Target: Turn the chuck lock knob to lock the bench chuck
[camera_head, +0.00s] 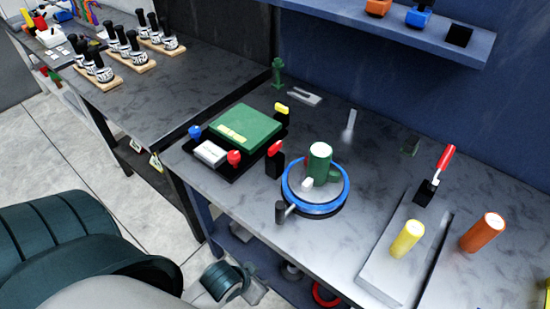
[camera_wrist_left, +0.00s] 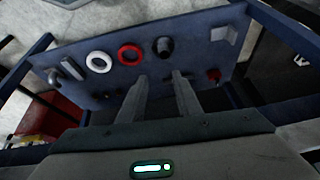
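A round blue-rimmed fixture (camera_head: 289,195), which looks like the bench chuck, sits on the grey bench. A green cylinder (camera_head: 320,160) stands upright on it, with a small white block (camera_head: 307,184) beside it. A dark knob (camera_head: 281,212) on a short rod sticks out at its front left; I cannot tell for sure that it is the lock knob. My left gripper (camera_head: 252,291) is low, below the bench's front edge and apart from the chuck. In the left wrist view its two fingers (camera_wrist_left: 158,80) are spread with nothing between them. My right gripper is out of view.
A red-handled lever (camera_head: 275,150) and green box (camera_head: 242,125) stand left of the chuck. Yellow (camera_head: 406,239) and orange (camera_head: 482,232) cylinders stand right. The bench edge is above my left gripper. A lower shelf holds a red ring (camera_wrist_left: 130,55) and white ring (camera_wrist_left: 99,61).

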